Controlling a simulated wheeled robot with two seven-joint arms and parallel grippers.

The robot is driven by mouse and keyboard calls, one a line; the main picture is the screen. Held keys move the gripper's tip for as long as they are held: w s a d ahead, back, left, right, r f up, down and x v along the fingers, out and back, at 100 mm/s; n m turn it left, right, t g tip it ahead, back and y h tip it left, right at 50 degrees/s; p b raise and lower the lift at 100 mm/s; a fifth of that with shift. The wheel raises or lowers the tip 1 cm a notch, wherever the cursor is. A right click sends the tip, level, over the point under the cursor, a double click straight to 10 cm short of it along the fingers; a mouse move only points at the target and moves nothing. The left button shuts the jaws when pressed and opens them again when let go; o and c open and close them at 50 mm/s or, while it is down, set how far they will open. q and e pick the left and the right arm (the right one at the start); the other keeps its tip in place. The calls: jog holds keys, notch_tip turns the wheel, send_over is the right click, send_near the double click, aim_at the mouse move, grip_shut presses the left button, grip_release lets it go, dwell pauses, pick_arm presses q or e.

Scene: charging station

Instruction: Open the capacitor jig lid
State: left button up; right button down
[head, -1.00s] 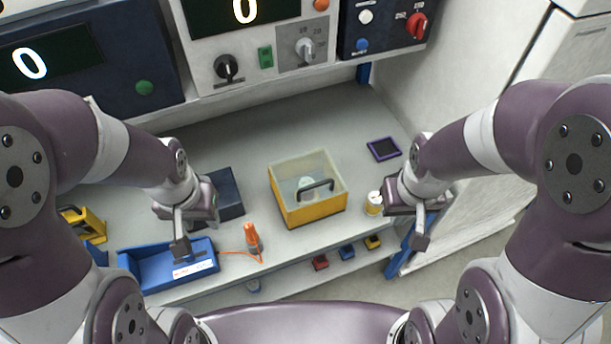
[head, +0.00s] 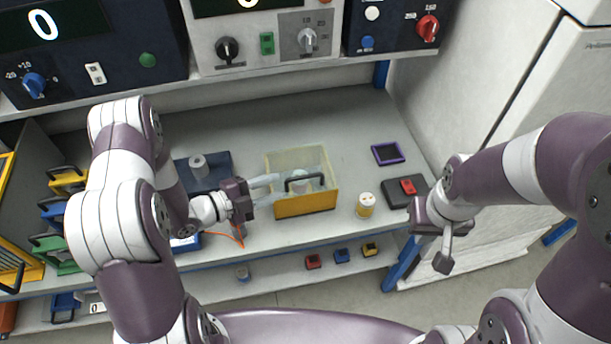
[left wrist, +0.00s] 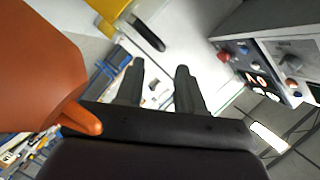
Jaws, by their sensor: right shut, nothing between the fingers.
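The capacitor jig (head: 305,206) is a yellow box on the bench in the middle of the head view. My right gripper (head: 446,255) is shut and empty at the bench's right front.
A white and yellow pot (head: 365,204) stands right of the jig. A black pad with a red block (head: 407,187) and a purple-framed tray (head: 388,152) lie further right. A dark block (head: 205,175) is behind my left gripper. An orange object (left wrist: 40,70) is close in the left wrist view.

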aim_at(300, 178)
pick_arm(q)
jog(key=p+x, duration=0.1)
jog(key=x, duration=0.7)
jog(key=shift+d+r+p, duration=0.15)
jog(key=shift+d+p, duration=0.05)
jog(key=shift+p, duration=0.15)
jog(key=shift+w+d+f, duration=0.2)
jog(key=shift+w+d, duration=0.2)
jog(key=shift+d, duration=0.1)
grip_shut()
